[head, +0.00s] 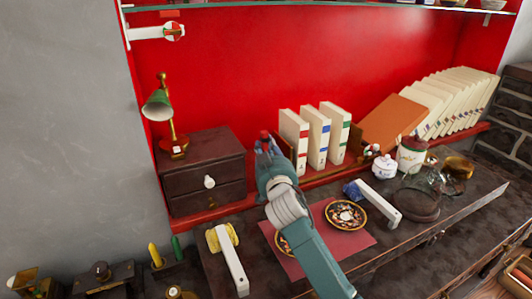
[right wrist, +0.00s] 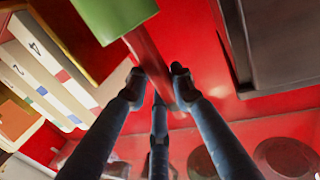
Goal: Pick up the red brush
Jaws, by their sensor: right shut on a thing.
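My right gripper (head: 268,150) is raised in front of the red back panel, between the small drawer cabinet and the upright books. A small red end (head: 265,134) shows at its fingertips in the head view. In the right wrist view the fingers (right wrist: 158,85) are shut around a slim red bar, which I take to be the red brush (right wrist: 148,58). A green piece (right wrist: 113,14) shows at the bar's upper end; I cannot tell whether they are joined. My left gripper is not in view.
The dark drawer cabinet (head: 203,175) carries a green-shaded lamp (head: 160,105). Upright books (head: 315,135) stand close right of the gripper. Below lie a red mat (head: 318,245), a dark plate (head: 346,214) and white-handled tools (head: 232,262). A glass vessel (head: 425,195) stands at right.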

